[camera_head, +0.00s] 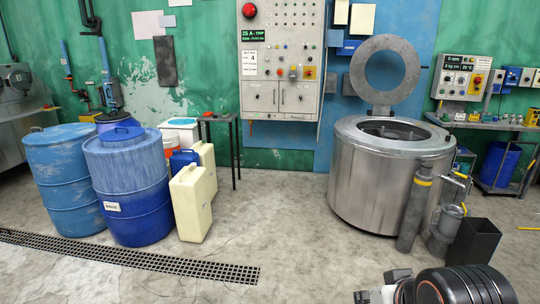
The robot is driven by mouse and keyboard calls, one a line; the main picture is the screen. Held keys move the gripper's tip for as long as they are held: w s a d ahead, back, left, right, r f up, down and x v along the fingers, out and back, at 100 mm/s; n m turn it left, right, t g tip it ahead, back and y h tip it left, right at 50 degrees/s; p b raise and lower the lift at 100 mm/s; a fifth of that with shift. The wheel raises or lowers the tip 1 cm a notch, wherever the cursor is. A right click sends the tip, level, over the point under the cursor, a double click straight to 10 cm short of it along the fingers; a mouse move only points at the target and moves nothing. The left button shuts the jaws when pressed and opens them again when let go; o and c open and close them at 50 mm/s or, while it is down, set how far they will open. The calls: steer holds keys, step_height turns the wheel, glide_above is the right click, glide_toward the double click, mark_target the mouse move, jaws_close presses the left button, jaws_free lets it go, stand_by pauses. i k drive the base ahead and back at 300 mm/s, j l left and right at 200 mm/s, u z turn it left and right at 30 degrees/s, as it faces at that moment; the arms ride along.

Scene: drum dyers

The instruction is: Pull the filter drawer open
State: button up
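A round steel drum machine (385,185) stands at right centre, its ring-shaped lid (385,64) raised upright behind the open top. I cannot pick out a filter drawer for certain. At the machine's lower right are a grey upright pipe (413,212) with a yellow band, a small metal pot (443,232) with a valve, and a dark open-topped box (474,243). Which of these, if any, belongs to the drawer is unclear. Part of my arm (465,287), black and ribbed, shows at the bottom right edge. My gripper cannot be made out.
Blue drums (128,185) and cream jerrycans (191,203) stand at left, with a floor grate (130,257) before them. A grey control cabinet (281,60) hangs on the back wall. A bench (500,122) is at far right. The middle floor is clear.

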mark_target(288, 116)
steer(key=i, duration=2.1)
steer(key=i+j, duration=0.1)
steer(key=i, duration=2)
steer(key=i+z, duration=0.3)
steer(key=i, duration=0.15)
steer(key=i+j+z, duration=0.25)
steer(key=i, duration=0.2)
steer(key=i+j+z, duration=0.15)
steer(key=i+z, duration=0.15)
steer(key=i, duration=0.1)
